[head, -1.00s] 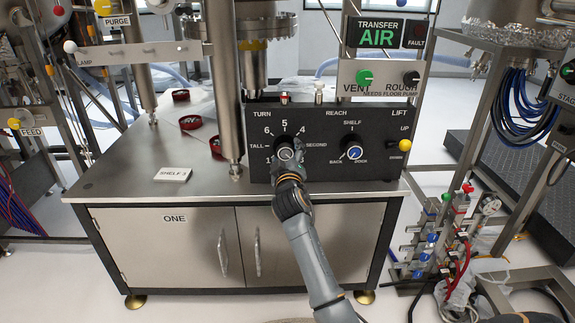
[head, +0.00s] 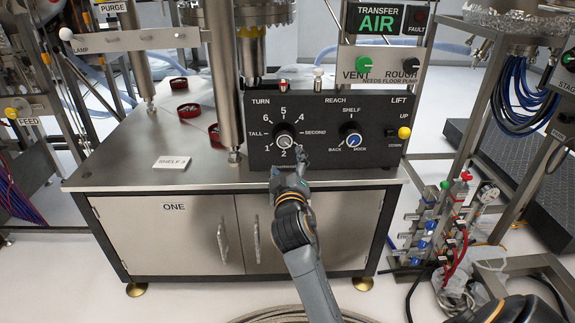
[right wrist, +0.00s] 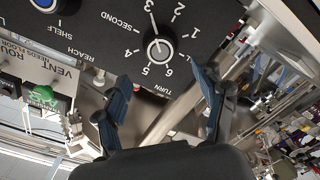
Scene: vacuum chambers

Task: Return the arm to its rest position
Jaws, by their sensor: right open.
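My right gripper (head: 288,168) is open and empty in front of the lower edge of the black control panel (head: 330,172). It sits just below the TURN knob (head: 284,137) and looks apart from it. In the right wrist view, the two spread fingers of my right gripper (right wrist: 163,92) have nothing between them. The TURN knob (right wrist: 160,48) shows beyond them, its white pointer near the 3. My right arm reaches up from the bottom of the head view. My left gripper is not in view.
The steel cabinet (head: 120,178) carries the panel, a blue REACH knob (head: 351,141) and a LIFT switch with a yellow ball (head: 404,132). A vertical steel post (head: 226,90) stands left of the panel. Valves and hoses (head: 440,225) crowd the right.

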